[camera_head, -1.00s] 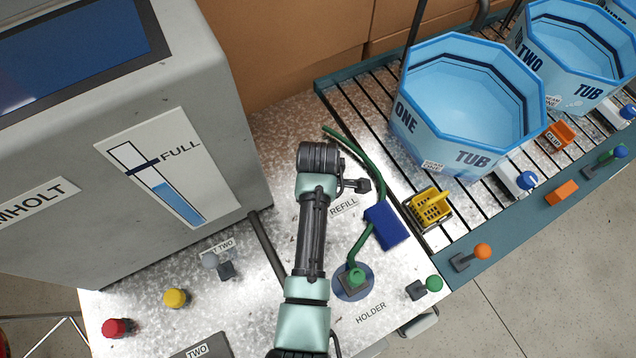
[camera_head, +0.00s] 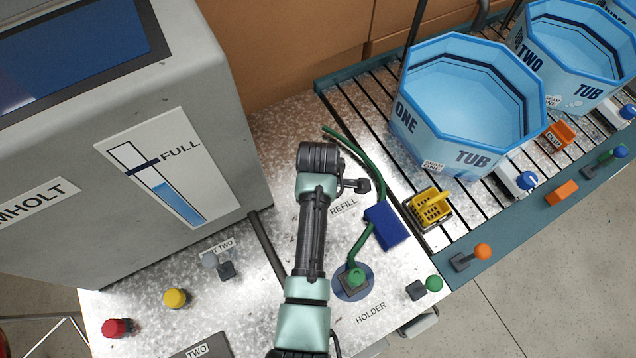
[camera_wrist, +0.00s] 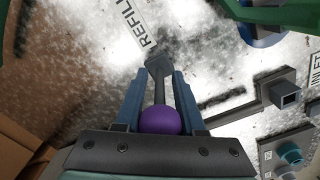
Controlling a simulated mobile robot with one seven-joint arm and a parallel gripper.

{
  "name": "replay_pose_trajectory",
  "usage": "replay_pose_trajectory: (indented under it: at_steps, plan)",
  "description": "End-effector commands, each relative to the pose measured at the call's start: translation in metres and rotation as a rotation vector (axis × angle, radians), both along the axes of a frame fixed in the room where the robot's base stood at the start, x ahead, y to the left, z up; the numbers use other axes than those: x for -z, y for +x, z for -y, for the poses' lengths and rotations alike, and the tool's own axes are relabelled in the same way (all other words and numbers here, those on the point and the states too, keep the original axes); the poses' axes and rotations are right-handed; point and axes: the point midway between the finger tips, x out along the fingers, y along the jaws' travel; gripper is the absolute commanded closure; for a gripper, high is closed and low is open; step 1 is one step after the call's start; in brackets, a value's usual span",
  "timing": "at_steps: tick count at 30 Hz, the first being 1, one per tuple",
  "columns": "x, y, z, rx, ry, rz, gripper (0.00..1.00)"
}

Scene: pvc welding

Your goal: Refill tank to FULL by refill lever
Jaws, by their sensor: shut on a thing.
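The refill lever has a purple knob (camera_wrist: 160,121) and a dark stem, beside the REFILL label (camera_wrist: 136,20) in the wrist view. My gripper (camera_wrist: 160,82) is shut on the lever, one blue-grey finger on each side of the stem and knob. In the head view my arm hides the gripper and knob, near the REFILL label (camera_head: 343,206). The tank gauge (camera_head: 157,170) is on the grey machine's side. Its blue column stands below the dark mark beside the word FULL.
The grey machine (camera_head: 225,120) stands left of my arm. Tub one (camera_head: 470,100) stands on the slatted rack. Red (camera_head: 116,328) and yellow (camera_head: 176,298) buttons are front left.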

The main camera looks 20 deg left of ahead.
Motion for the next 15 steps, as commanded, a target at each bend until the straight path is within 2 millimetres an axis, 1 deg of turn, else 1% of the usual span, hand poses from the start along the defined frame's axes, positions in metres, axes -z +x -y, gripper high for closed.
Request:
replay_pose_trajectory:
  at_steps: [8,15]
  plan:
    - [-0.0012,-0.0020,0.0017,0.001,0.036,0.027,1.00]
    - [-0.0004,-0.0058,0.0066,0.004,0.148,0.113,1.00]
